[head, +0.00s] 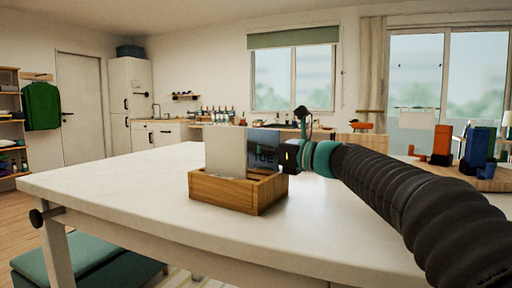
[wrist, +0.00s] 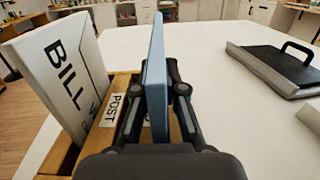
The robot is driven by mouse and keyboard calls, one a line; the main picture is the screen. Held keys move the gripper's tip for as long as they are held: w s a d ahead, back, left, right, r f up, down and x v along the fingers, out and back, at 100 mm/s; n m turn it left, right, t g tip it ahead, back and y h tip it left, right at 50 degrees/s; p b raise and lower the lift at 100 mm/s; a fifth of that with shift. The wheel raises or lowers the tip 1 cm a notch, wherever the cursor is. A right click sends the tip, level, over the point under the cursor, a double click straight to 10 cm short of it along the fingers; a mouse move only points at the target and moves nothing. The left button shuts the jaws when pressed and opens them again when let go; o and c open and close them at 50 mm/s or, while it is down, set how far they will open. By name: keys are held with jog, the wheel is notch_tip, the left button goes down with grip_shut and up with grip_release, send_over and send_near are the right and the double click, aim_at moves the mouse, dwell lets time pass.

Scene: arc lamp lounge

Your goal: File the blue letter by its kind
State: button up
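My gripper (head: 290,156) is shut on the blue letter (head: 262,142), a thin upright panel with "TUE" on it. In the wrist view the letter (wrist: 155,75) stands edge-on between my fingers (wrist: 157,105). A wooden box (head: 238,190) sits on the white table. It bears a "POST" label (wrist: 110,109) in the wrist view. A white letter (head: 226,152) stands in the left part of the box, and reads "BILL" in the wrist view (wrist: 62,75). The blue letter is over or in the box's right part; its lower edge is hidden.
In the wrist view a dark tray-like thing with a handle (wrist: 272,70) lies to the right. Orange (head: 441,143) and blue (head: 479,145) things stand on a wooden surface at the right.

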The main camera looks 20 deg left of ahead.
jog(key=o, duration=0.4)
jog(key=shift+f, duration=0.1)
jog(key=shift+d, duration=0.1)
jog(key=v, duration=1.2)
